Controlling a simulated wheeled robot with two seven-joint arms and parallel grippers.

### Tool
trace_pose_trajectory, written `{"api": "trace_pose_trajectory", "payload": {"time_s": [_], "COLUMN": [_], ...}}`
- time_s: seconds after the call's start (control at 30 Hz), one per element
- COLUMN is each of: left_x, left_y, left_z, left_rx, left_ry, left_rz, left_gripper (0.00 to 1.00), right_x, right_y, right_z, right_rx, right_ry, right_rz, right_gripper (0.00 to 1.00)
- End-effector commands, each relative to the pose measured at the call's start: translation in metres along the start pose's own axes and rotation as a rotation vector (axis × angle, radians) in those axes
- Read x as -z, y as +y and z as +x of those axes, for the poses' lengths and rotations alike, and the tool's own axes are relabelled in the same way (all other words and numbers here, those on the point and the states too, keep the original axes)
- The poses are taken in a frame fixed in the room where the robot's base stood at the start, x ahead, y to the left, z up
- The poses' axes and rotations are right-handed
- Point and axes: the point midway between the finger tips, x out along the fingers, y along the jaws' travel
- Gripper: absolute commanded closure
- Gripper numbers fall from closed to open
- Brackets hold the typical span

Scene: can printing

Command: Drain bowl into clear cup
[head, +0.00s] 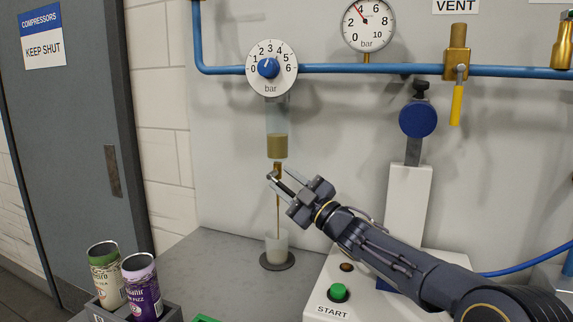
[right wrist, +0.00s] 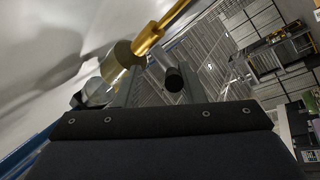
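The clear bowl (head: 277,120) hangs under the regulator dial and holds brownish liquid in its lower part. A brass drain fitting (head: 277,168) is at its bottom. A thin brown stream (head: 278,208) runs straight down from it into the clear cup (head: 277,243), which stands upright on a dark round pad. My right gripper (head: 281,183) is at the drain, just below the bowl. In the right wrist view my right gripper's fingers (right wrist: 158,88) stand apart, with a dark lever end (right wrist: 174,78) between them, nearer the right finger. My left gripper is not in view.
A white box with a green START button (head: 338,292) and a post with a blue knob (head: 418,118) stand right of the cup. Two cans, green (head: 107,275) and purple (head: 142,285), sit in a grey holder at the front left. Blue pipe (head: 330,69) runs above.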

Motion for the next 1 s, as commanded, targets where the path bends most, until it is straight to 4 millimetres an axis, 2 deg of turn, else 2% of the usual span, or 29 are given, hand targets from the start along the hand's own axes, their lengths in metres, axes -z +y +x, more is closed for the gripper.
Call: {"api": "trace_pose_trajectory", "payload": {"time_s": [0.03,0.33,0.6,0.8,1.0], "left_x": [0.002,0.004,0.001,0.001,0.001], "left_y": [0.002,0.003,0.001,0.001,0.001], "left_z": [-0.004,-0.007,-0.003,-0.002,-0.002], "left_rx": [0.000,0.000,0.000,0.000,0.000], "left_ry": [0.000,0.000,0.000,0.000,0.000], "left_rz": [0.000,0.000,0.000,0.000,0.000], "left_gripper": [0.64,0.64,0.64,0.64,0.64], "right_x": [0.011,0.084,0.139,0.163,0.170], "right_y": [0.011,0.033,0.029,0.027,0.026], "right_z": [0.005,-0.005,-0.032,-0.044,-0.047], "right_rx": [-0.005,-0.007,-0.005,-0.003,-0.002], "right_ry": [0.005,0.009,0.006,0.003,0.001], "right_rz": [-0.004,-0.003,-0.001,0.000,0.000], "right_gripper": [0.66,0.66,0.66,0.66,0.66]}}
